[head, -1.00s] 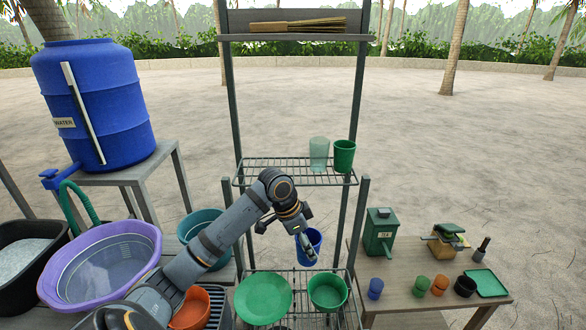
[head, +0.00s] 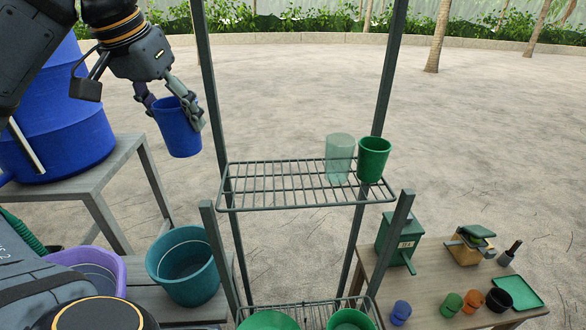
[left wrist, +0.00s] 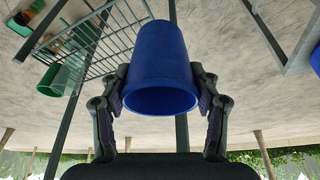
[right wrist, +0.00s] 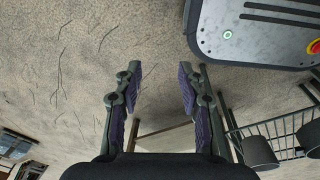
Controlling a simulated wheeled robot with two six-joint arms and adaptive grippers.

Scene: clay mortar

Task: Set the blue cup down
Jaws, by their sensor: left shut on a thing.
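The blue cup (head: 178,130) is upright in the head view, in the air left of the wire rack. My left gripper (head: 180,108) is shut on it near the rim, and the left wrist view (left wrist: 160,70) shows the cup between both fingers. The upper wire shelf (head: 280,186) lies lower and to the right of the cup; a clear cup (head: 339,155) and a green cup (head: 373,158) stand at its right end. My right gripper (right wrist: 160,90) shows only in the right wrist view, open and empty over the ground.
The rack's grey posts (head: 213,90) stand between cup and shelf. A blue water barrel (head: 60,130) is behind my left arm. A teal bucket (head: 187,265) is below. The left and middle of the upper shelf are clear.

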